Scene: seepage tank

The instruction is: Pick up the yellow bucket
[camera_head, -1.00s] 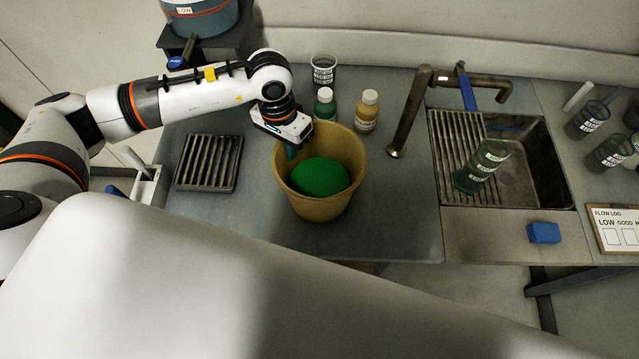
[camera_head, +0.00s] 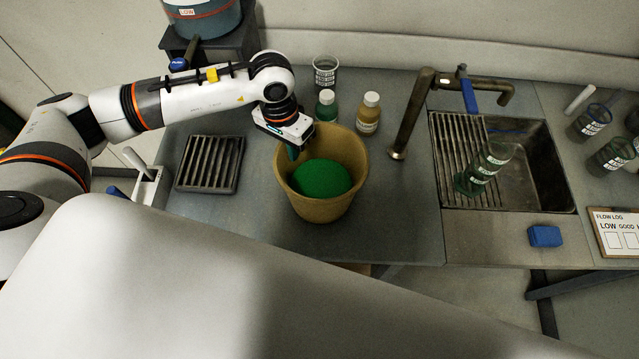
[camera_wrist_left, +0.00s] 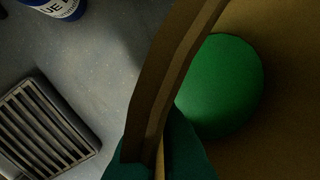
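The yellow bucket (camera_head: 322,207), a dull tan-yellow, stands upright on the grey worktop in the middle of the head view. It holds green contents (camera_head: 321,178), which also show as a rounded green patch in the left wrist view (camera_wrist_left: 222,88). My left gripper (camera_head: 291,150) reaches down at the bucket's far left rim. In the left wrist view its teal fingers (camera_wrist_left: 158,160) lie on either side of the bucket's wall (camera_wrist_left: 170,85), one outside and one inside, closed against it. My right gripper is not in view.
A green-filled bottle (camera_head: 326,106), an amber bottle (camera_head: 368,113) and a clear cup (camera_head: 325,72) stand just behind the bucket. A slatted grey tray (camera_head: 210,163) lies to the left. A tap (camera_head: 408,125) and sink (camera_head: 530,165) are to the right. The worktop right of the bucket is clear.

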